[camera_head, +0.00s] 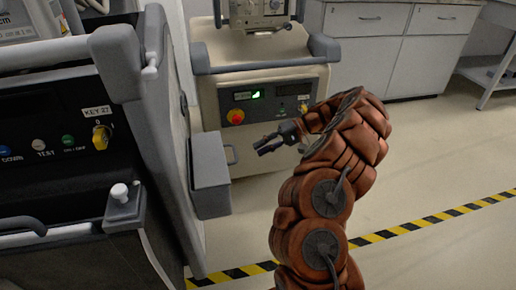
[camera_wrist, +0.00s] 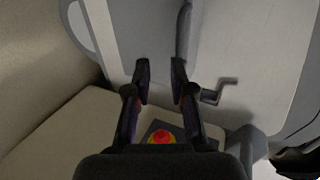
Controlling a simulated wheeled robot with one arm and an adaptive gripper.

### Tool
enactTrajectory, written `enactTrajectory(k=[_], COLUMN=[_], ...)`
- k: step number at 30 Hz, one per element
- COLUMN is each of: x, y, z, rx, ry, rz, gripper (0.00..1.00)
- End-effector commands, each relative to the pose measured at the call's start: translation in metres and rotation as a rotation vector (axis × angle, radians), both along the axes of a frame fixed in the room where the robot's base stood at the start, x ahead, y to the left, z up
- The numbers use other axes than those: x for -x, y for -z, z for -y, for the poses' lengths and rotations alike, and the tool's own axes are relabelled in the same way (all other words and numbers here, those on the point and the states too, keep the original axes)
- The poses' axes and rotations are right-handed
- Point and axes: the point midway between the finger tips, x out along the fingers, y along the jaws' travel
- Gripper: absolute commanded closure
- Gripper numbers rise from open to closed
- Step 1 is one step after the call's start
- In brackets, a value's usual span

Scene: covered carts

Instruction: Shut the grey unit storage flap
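The grey unit (camera_head: 160,120) fills the left of the head view. A grey panel (camera_wrist: 260,50) with a crank-shaped handle (camera_wrist: 220,90) lies beyond, right of the fingertips.
A beige cart (camera_head: 270,75) with a red-and-yellow knob (camera_head: 235,116) stands behind my gripper; a red knob also shows in the wrist view (camera_wrist: 160,137). Cabinets (camera_head: 400,50) line the back. Floor with striped tape (camera_head: 430,219) is clear at right.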

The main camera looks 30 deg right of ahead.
Motion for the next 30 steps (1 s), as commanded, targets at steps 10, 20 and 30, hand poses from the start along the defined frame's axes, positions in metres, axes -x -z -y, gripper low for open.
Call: enactTrajectory(k=[10,20,30], x=[0.005,0.005,0.005], y=[0.005,0.005,0.005], z=[0.018,0.020,0.020], rx=[0.003,0.001,0.002], ry=[0.001,0.000,0.000], rz=[-0.001,0.000,0.000], gripper=[0.77,0.77,0.77])
